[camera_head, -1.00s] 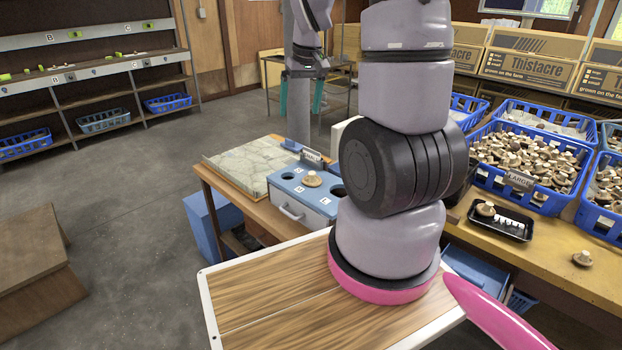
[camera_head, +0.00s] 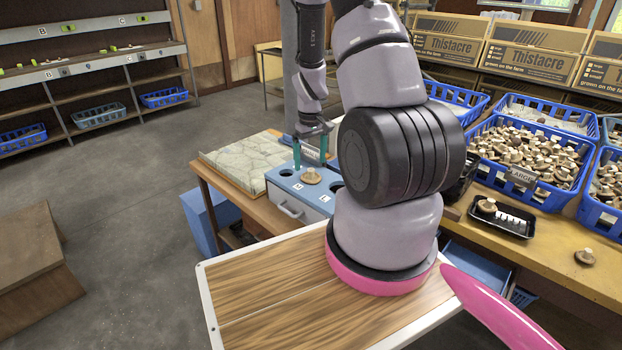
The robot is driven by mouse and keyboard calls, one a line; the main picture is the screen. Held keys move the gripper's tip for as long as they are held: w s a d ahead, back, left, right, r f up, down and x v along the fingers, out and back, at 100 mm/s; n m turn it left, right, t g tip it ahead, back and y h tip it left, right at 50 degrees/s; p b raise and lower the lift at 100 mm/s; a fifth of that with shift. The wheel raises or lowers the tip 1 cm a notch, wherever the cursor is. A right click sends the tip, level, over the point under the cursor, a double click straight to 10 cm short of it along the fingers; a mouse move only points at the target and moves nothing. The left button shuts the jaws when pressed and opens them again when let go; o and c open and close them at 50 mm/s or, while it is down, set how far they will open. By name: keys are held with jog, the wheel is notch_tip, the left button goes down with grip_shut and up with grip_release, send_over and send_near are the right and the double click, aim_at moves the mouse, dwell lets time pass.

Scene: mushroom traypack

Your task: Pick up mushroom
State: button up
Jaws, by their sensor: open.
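My gripper (camera_head: 310,153) has two teal fingers pointing down. It is open and empty, just above and behind a mushroom (camera_head: 312,176). This mushroom has a tan cap and lies on top of the blue box with round holes (camera_head: 291,205), near the front. The fingers appear either side of the mushroom in the picture, but their height above it is hard to tell. Another mushroom (camera_head: 487,206) lies in the black tray (camera_head: 512,228) on the right bench. A third mushroom (camera_head: 586,257) sits alone on the bench top near the right edge.
A stone-patterned slab (camera_head: 238,160) lies left of the blue box. Blue crates (camera_head: 535,196) full of mushrooms stand on the right bench (camera_head: 545,262). Thistacre cartons (camera_head: 535,62) stand behind. My arm hides part of the bench.

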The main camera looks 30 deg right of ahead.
aim_at(311, 170)
notch_tip(311, 170, down, 5)
jog(key=shift+w+d+r, duration=0.1)
jog(key=shift+d, duration=0.05)
jog(key=c, duration=0.7)
